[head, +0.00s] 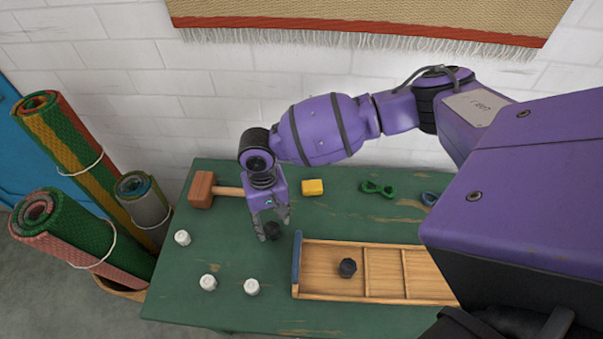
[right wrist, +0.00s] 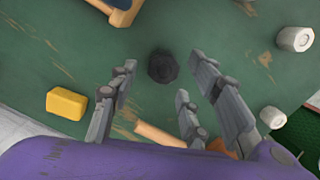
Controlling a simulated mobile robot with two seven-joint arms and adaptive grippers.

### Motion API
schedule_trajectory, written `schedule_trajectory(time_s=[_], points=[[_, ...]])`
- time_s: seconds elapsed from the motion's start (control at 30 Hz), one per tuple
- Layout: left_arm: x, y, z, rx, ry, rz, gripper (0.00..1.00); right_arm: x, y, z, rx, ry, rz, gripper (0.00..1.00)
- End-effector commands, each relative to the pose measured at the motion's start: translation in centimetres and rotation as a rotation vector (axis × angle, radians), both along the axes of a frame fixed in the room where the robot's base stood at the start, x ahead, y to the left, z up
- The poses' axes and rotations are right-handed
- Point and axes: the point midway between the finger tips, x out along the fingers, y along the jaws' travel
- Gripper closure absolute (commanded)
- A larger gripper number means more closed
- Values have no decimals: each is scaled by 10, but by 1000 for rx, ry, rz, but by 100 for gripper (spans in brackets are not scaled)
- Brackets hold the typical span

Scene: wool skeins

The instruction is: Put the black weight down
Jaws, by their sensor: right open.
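A black weight (head: 273,230) is on the green table (head: 203,250), just left of the wooden tray. It also shows in the right wrist view (right wrist: 162,66), beyond the spread fingertips with green on both sides of it. My right gripper (head: 270,222) is open and points down at this weight; the fingers look clear of it. A second black weight (head: 347,268) sits in the left compartment of the wooden tray (head: 330,296). My left gripper is not in view.
Three white weights (head: 182,238) (head: 209,282) (head: 251,287) stand to the left. A mallet (head: 202,190) and a yellow block (head: 313,187) lie behind, with green loops (head: 377,188) farther right. Rolled mats (head: 75,225) stand beside the table's left edge.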

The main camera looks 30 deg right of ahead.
Motion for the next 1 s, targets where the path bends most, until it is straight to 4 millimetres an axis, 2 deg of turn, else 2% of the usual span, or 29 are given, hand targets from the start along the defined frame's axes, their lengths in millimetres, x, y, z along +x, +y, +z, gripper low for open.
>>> schedule_trajectory(time_s=[0.1, 0.2, 0.5, 0.83, 1.0], points=[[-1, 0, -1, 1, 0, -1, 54, 0, 1, -19, -1, -1, 1, 56], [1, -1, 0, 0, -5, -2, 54, -1, 1, -31, 0, -2, 1, 56], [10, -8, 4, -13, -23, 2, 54, -1, 1, -35, 0, -4, 1, 56], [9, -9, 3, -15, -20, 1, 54, -1, 1, -35, 0, -3, 1, 99], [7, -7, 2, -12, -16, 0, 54, -1, 1, -34, 1, -4, 1, 100]])
